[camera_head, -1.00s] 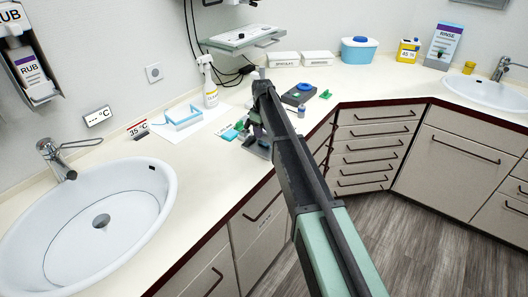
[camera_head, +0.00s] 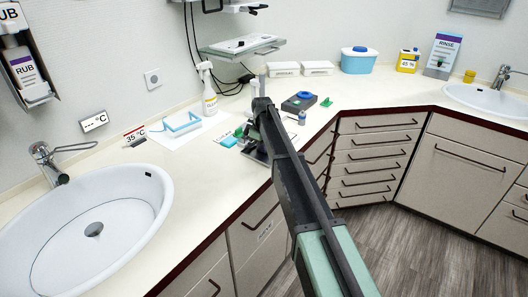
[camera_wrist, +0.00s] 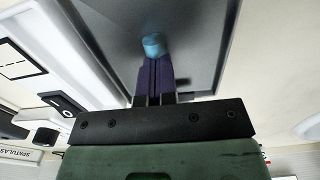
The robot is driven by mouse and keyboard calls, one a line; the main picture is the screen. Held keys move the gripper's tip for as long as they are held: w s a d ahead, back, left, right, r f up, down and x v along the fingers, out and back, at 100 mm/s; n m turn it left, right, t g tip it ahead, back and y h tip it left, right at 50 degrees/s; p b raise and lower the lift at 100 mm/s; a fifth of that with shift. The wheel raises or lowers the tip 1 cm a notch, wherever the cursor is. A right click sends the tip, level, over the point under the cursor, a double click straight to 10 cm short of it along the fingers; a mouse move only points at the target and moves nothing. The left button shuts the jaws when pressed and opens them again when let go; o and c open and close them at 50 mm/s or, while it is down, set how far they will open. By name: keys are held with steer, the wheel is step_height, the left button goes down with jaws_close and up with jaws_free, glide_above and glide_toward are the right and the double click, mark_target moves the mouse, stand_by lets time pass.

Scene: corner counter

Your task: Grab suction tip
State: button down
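A short light-blue cylinder (camera_wrist: 153,45), which looks like the suction tip, stands at the ends of my fingers in the wrist view. My gripper (camera_wrist: 154,70) has its two dark purple fingers close together. A thin blue strip shows between them, so they appear shut on the blue piece. Behind it is a dark grey flat panel with a light rim. In the head view my arm runs up to the counter, and its dark links hide the fingers and the blue piece.
A tray shelf (camera_head: 240,46) hangs on the wall above the counter. A spray bottle (camera_head: 208,92), a blue rack (camera_head: 182,124), a dark box with a blue knob (camera_head: 302,102) and white boxes (camera_head: 317,68) stand around my arm. The basin (camera_head: 95,228) is at left.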

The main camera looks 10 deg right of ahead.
stand_by(0.8)
step_height(320, 180, up, 20)
steer(key=p, duration=2)
